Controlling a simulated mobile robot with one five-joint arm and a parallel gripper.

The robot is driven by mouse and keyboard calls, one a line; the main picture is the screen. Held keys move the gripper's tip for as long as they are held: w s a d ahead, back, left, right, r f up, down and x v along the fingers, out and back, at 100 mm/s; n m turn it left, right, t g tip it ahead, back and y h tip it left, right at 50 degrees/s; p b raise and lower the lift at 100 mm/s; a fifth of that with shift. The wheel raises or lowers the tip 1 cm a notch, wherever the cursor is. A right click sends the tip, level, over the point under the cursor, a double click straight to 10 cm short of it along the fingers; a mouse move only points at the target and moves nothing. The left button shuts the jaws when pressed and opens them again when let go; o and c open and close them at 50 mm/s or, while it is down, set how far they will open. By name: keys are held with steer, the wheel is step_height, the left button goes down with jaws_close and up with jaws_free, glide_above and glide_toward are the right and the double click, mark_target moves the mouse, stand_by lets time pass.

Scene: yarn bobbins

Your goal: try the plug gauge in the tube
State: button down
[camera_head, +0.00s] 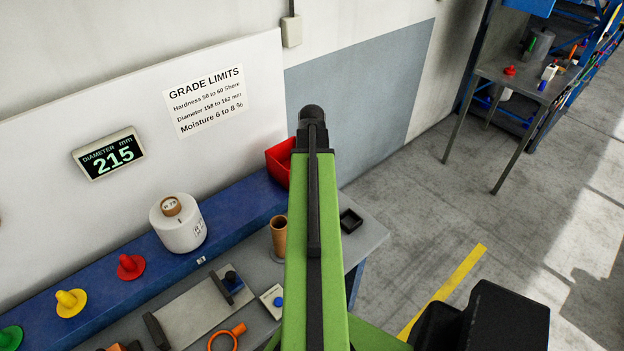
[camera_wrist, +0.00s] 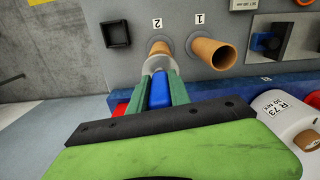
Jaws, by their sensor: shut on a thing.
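My gripper (camera_wrist: 161,93) is shut on the blue handle of the plug gauge (camera_wrist: 160,90) in the wrist view. The gauge's pale metal end (camera_wrist: 159,64) points at the brown tube by label 2 (camera_wrist: 158,46) and overlaps its near part. I cannot tell whether the end is inside the tube or just in front of it. Another brown tube, by label 1 (camera_wrist: 212,53), stands to the right with its mouth open. In the head view one brown tube (camera_head: 279,236) shows left of my arm. My arm hides the gripper and gauge there.
A small black square tray (camera_wrist: 116,33) lies left of tube 2; the head view shows it too (camera_head: 350,220). A red bin (camera_head: 280,160) is behind my arm. A display (camera_head: 109,154) reads 215 mm.

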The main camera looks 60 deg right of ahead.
steer(key=shift+f+b, duration=0.85)
steer(key=shift+b, duration=0.05)
stand_by(0.3)
steer(key=shift+r, duration=0.15)
stand_by(0.5)
steer(key=shift+r+p, duration=3.7)
steer(key=shift+p, duration=0.15)
